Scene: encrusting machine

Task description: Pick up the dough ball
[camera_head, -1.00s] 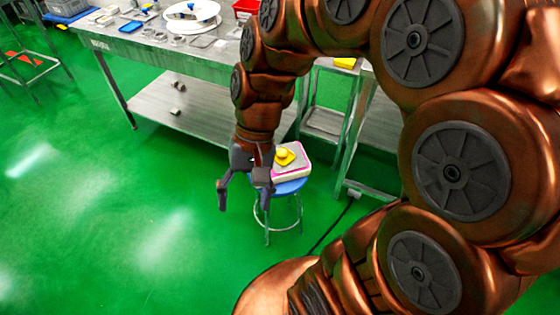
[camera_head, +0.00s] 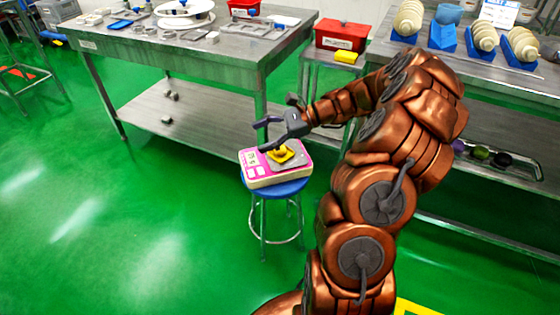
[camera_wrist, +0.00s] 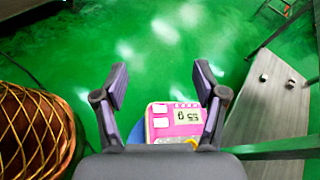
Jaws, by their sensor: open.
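The dough ball appears to be the small yellow lump (camera_head: 282,151) on the scale, partly hidden under my gripper. Its outline is hard to tell from the yellow piece beneath it. The scale (camera_head: 264,178) is white and pink and sits on a blue round stool (camera_head: 290,189). My gripper (camera_head: 262,135) is open, just above the scale, with its fingers pointing left past the lump. In the wrist view the two fingers (camera_wrist: 162,75) are spread apart and nothing is between them. The scale's pink panel and display (camera_wrist: 187,116) show below them, with a sliver of yellow at the palm's edge.
A steel table (camera_head: 190,48) with trays and a white round part stands behind left. Another steel table at right holds blue racks (camera_head: 443,36). Green floor at left is clear.

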